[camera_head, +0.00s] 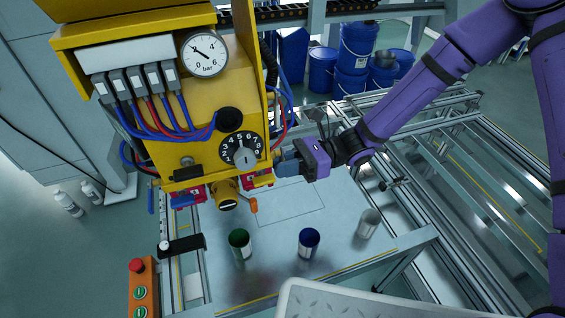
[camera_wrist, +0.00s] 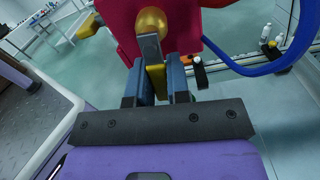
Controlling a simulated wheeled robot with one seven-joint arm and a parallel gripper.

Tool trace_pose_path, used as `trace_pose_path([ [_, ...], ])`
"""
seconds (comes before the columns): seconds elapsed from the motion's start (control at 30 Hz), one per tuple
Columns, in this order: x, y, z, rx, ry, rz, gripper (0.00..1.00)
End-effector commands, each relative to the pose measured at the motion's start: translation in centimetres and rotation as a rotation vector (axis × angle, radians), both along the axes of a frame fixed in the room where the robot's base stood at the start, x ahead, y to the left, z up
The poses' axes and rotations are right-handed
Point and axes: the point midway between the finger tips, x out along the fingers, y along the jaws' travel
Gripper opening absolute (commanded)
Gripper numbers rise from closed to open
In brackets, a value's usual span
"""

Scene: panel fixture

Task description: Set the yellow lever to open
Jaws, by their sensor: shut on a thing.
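The yellow lever (camera_wrist: 157,84) shows in the wrist view between the two blue-grey fingers of my gripper (camera_wrist: 156,72). My gripper is shut on it. A grey metal strip (camera_wrist: 150,48) runs from the lever to a round brass part (camera_wrist: 152,21) on a red valve body (camera_wrist: 185,30). In the head view my gripper (camera_head: 279,166) is at the right side of the yellow panel (camera_head: 200,105), beside a red valve (camera_head: 259,180). The lever in my grip cannot be made out there.
An orange handle (camera_head: 253,205) hangs below the panel, beside a brass round fitting (camera_head: 225,194). A black dial (camera_head: 241,150), a gauge (camera_head: 205,53) and several cables are on the panel. A green cup (camera_head: 240,243) and a blue cup (camera_head: 309,242) stand on the table below.

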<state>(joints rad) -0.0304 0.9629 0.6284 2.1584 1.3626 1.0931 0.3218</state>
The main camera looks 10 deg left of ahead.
Motion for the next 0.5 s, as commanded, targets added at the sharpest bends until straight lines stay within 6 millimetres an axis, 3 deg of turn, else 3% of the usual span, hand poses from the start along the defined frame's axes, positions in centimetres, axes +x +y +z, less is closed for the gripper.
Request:
trace_pose_path([
  [0.5,-1.3,-0.8,0.6,-0.239,0.390,0.000,0.00],
])
